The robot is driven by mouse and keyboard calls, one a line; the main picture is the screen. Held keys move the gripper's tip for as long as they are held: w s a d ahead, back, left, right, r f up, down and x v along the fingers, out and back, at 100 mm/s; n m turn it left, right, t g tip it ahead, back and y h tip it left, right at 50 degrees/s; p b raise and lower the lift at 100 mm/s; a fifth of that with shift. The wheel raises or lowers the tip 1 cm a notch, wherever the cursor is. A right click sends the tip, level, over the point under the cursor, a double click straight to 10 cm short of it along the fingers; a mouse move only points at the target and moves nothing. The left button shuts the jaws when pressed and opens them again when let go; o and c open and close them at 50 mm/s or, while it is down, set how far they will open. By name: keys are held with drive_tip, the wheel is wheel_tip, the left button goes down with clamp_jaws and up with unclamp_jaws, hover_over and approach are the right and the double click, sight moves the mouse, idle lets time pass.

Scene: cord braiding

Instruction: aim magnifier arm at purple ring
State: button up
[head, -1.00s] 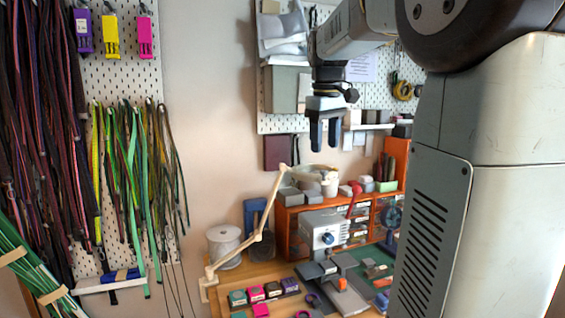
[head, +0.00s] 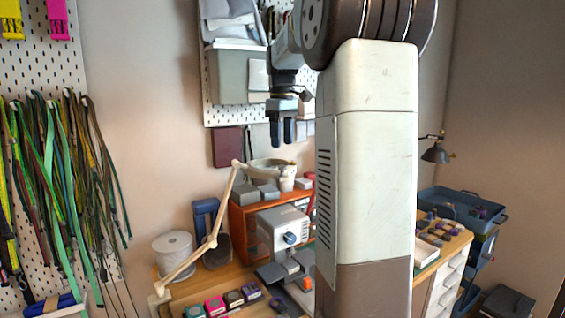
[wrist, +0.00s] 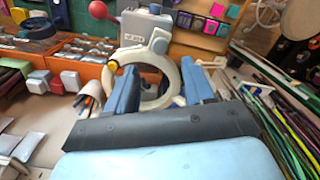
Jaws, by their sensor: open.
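The magnifier arm (head: 213,238) is a beige jointed arm clamped at the bench's left edge. It rises to a pale round magnifier head (head: 270,163) above the orange drawer unit. In the wrist view the magnifier head (wrist: 173,76) is a pale ring beyond and partly between my blue fingers. My gripper (head: 283,132) is open and empty, above the head in the head view; it also shows in the wrist view (wrist: 160,88). I cannot tell whether a finger touches the ring.
A grey machine (head: 283,232) stands on the bench before the orange drawer unit (head: 240,218). A white spool (head: 173,254) stands left of the magnifier arm. Hanging cords (head: 60,180) fill the left wall. My own column hides the bench's middle.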

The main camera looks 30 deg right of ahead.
wheel_tip(320, 180, down, 8)
drive_tip(key=shift+r, duration=0.25)
drive_tip(key=shift+c, duration=0.3)
clamp_jaws()
idle(0.4)
